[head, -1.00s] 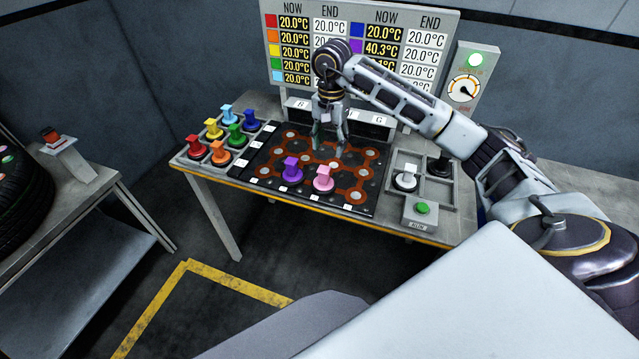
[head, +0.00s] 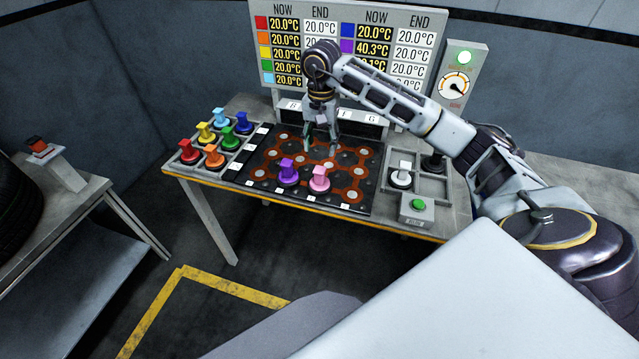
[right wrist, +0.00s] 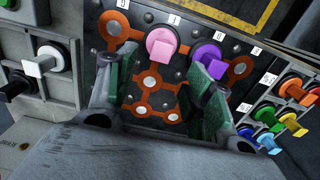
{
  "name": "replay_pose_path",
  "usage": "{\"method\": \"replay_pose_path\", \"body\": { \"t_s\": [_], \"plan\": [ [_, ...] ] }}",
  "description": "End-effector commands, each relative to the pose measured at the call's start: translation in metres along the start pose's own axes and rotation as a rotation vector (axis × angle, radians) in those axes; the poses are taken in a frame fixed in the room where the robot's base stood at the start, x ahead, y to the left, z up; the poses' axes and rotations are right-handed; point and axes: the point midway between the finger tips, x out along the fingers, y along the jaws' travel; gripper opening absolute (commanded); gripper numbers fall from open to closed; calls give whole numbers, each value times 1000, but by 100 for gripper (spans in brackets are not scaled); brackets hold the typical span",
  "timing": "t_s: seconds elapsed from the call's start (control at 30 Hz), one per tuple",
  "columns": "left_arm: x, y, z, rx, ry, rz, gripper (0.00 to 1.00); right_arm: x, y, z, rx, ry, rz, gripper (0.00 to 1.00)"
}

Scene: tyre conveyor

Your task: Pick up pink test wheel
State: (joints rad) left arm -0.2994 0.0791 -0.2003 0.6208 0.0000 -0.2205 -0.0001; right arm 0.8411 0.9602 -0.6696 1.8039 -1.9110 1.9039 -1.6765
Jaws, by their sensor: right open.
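The pink test wheel (head: 319,179) stands upright on the front part of the dark board (head: 371,189) with orange tracks. The purple test wheel (head: 288,171) stands just left of it. My right gripper (head: 320,147) hangs open and empty over the back of the board, behind the pink wheel. In the right wrist view, the pink wheel (right wrist: 162,44) lies beyond the open green-padded fingers (right wrist: 155,88), between their directions. The purple wheel (right wrist: 207,56) is near the tip of the right-hand finger; I cannot tell whether they touch. My left gripper is not in view.
Several coloured wheels stand in the rack (head: 228,176) at left. A white wheel (head: 401,174) and a black wheel (head: 433,161) sit in the right tray. A green button box (head: 418,209) is at the front right. The temperature panel (head: 352,45) rises behind.

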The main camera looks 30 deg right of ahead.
Motion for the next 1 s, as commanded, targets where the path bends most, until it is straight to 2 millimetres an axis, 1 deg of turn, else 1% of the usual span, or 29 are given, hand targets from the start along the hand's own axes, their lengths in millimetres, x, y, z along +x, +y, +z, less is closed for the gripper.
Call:
{"method": "replay_pose_path", "body": {
  "t_s": [0.27, 0.47, 1.0],
  "plan": [
    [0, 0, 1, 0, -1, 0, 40, 1, 0, 0, 1, 0, 0, 52],
    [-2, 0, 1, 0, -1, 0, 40, 10, 0, 0, 2, -2, 1, 52],
    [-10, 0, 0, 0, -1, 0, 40, 67, 0, 0, 1, -2, 2, 52]
  ]
}}
